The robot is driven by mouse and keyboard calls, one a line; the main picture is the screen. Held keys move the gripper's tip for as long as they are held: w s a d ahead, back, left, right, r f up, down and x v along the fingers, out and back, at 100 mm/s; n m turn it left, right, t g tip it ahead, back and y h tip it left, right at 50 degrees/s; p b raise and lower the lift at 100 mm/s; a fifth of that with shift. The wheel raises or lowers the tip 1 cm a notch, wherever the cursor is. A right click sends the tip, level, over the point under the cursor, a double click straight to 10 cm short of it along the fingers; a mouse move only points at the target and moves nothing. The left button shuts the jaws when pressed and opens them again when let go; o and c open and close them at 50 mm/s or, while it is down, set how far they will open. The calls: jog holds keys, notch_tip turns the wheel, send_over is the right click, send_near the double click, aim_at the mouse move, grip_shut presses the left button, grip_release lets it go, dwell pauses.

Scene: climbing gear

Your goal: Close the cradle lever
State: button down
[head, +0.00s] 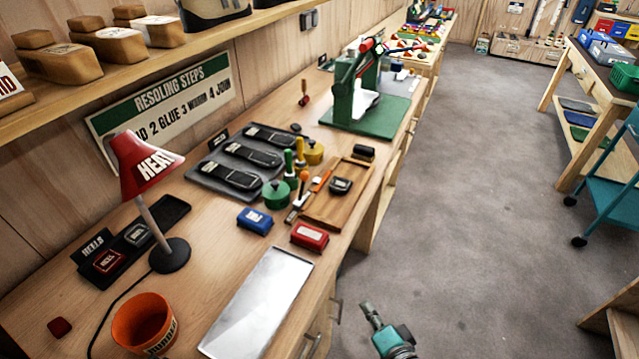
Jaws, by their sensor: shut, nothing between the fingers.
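A green press-like cradle stands on a green base plate (392,118) towards the far end of the workbench. Its green upright frame (345,100) holds a pale, white shoe-shaped piece (365,102). A lever with a red end (367,45) sits at the top of the frame and slants upward. At this distance I cannot tell its exact angle or how it joins the frame. A grey and teal part of my arm shows at the bottom edge, over the floor beside the bench and well apart from the cradle. My gripper is not in view.
On the near bench are a red heat lamp (146,163), an orange bucket (145,322), a metal tray (258,305), blue (255,221) and red (309,236) blocks, and a black sole mat (205,178). Grey floor (470,190) right of the bench is clear. A teal trolley (605,195) stands right.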

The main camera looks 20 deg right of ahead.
aim_at(302, 187)
jog(key=w+d+r+m+y, duration=0.1)
jog(key=w+r, duration=0.4)
jog(key=w, duration=0.2)
jog(key=w+d+r+m+y, duration=0.2)
jog(key=w+r, duration=0.3)
jog(key=w, duration=0.2)
jog(key=w+d+r+m+y, duration=0.1)
jog(key=w+d+r+m, duration=0.1)
jog(key=w+r, duration=0.3)
jog(key=shift+w+r+t, duration=0.15)
jog(key=shift+w+t, duration=0.15)
jog(key=shift+w, duration=0.8)
jog(key=x, duration=1)
jog(key=shift+a, duration=0.1)
jog(key=shift+a+r, duration=0.15)
jog(key=shift+a, duration=0.45)
jog(key=shift+a+r, duration=0.15)
jog(key=shift+a, duration=0.45)
jog(key=shift+a+r, duration=0.2)
jog(key=shift+a, duration=0.5)
